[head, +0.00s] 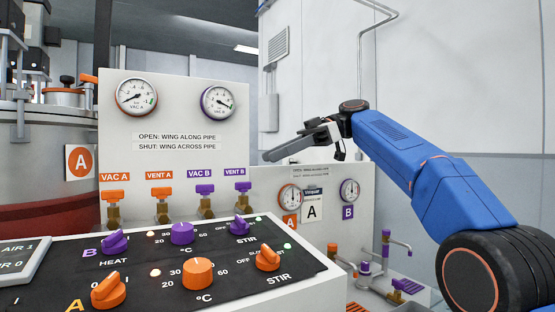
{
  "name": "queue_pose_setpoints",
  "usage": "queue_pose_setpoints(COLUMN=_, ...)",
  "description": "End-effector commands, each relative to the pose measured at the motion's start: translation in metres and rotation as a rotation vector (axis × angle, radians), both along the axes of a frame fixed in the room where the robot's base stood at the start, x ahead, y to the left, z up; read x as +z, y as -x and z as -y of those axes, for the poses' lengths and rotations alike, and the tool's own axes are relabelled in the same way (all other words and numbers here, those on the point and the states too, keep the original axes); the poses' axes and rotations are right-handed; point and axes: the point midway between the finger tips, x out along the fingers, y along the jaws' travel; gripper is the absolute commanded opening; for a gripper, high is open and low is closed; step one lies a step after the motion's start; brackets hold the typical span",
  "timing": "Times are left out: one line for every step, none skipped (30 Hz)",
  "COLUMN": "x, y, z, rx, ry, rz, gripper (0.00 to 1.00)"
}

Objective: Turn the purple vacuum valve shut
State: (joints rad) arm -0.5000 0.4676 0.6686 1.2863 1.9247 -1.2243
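The vacuum valve marked VAC B (206,203) stands on the white panel, with a purple wing handle on a brass body. Its wing looks wide from left to right, like those of its neighbours; how it lies to the pipe is hard to tell. My gripper (270,156) is in the air, up and to the right of this valve and apart from it. Its fingers point left. They are seen from the side and overlap, so the gap between them is hidden. Nothing shows in them.
VENT B (243,195), also purple, is just right of VAC B. Orange VENT A (161,205) and VAC A (113,208) are to the left. A control console (330,262) with orange and purple knobs stands in front. Gauges (218,101) are above. More valves (386,245) sit lower right.

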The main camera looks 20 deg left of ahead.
Motion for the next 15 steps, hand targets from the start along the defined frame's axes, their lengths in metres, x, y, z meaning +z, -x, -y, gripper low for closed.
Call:
queue_pose_setpoints(x=0.0012, y=0.0014, z=0.0005, rx=0.000, ry=0.000, rz=0.000, gripper=0.27)
queue_pose_setpoints(x=0.0016, y=0.0018, z=0.0007, rx=0.000, ry=0.000, rz=0.000, gripper=0.27)
queue_pose_setpoints(x=0.0020, y=0.0023, z=0.0009, rx=0.000, ry=0.000, rz=0.000, gripper=0.27)
queue_pose_setpoints(x=0.0021, y=0.0025, z=0.0010, rx=0.000, ry=0.000, rz=0.000, gripper=0.27)
queue_pose_setpoints(x=0.0022, y=0.0026, z=0.0010, rx=0.000, ry=0.000, rz=0.000, gripper=0.27)
queue_pose_setpoints(x=0.0022, y=0.0026, z=0.0010, rx=0.000, ry=0.000, rz=0.000, gripper=0.27)
queue_pose_setpoints(x=0.0022, y=0.0026, z=0.0010, rx=0.000, ry=0.000, rz=0.000, gripper=0.27)
queue_pose_setpoints(x=0.0023, y=0.0025, z=0.0011, rx=0.000, ry=0.000, rz=0.000, gripper=0.27)
queue_pose_setpoints(x=0.0023, y=0.0025, z=0.0011, rx=0.000, ry=0.000, rz=0.000, gripper=0.27)
queue_pose_setpoints(x=0.0023, y=0.0024, z=0.0010, rx=0.000, ry=0.000, rz=0.000, gripper=0.27)
queue_pose_setpoints(x=0.0022, y=0.0024, z=0.0010, rx=0.000, ry=0.000, rz=0.000, gripper=0.27)
queue_pose_setpoints(x=0.0022, y=0.0024, z=0.0010, rx=0.000, ry=0.000, rz=0.000, gripper=0.23)
queue_pose_setpoints(x=0.0023, y=0.0029, z=0.0008, rx=-0.001, ry=0.001, rz=0.001, gripper=0.15)
queue_pose_setpoints(x=0.0024, y=0.0041, z=0.0002, rx=-0.002, ry=0.003, rz=0.003, gripper=0.08)
queue_pose_setpoints(x=0.0029, y=0.0074, z=-0.0016, rx=-0.004, ry=0.007, rz=0.008, gripper=0.00)
